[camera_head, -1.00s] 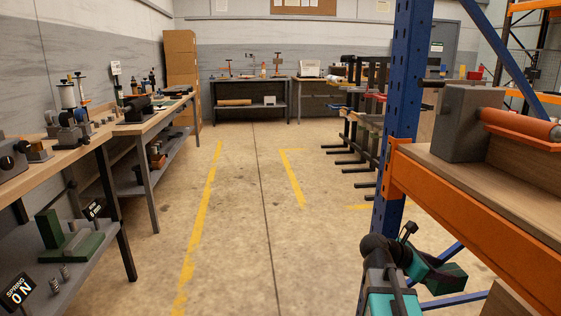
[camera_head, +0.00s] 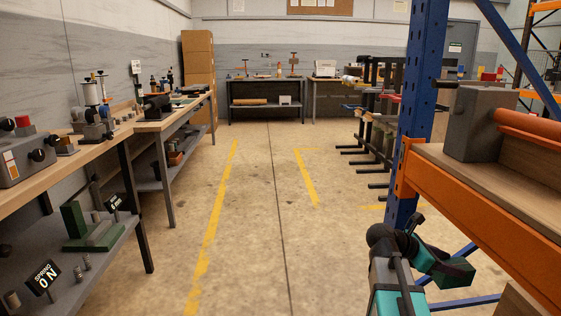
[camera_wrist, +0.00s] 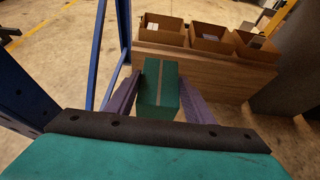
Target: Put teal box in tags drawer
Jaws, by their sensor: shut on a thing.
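A teal box (camera_wrist: 158,88) with a paler stripe down its middle sits between the two purple fingers of my gripper (camera_wrist: 160,80) in the wrist view. The fingers are shut on its sides, and it is held up off the floor. I cannot pick out a tags drawer by any label in either view.
Several open brown bins (camera_wrist: 210,38) stand on a wooden shelf beyond the box. A blue rack post (camera_head: 411,130) and orange beam (camera_head: 470,215) are close on the right. A workbench (camera_head: 150,125) lines the left. The aisle floor (camera_head: 255,220) between is clear.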

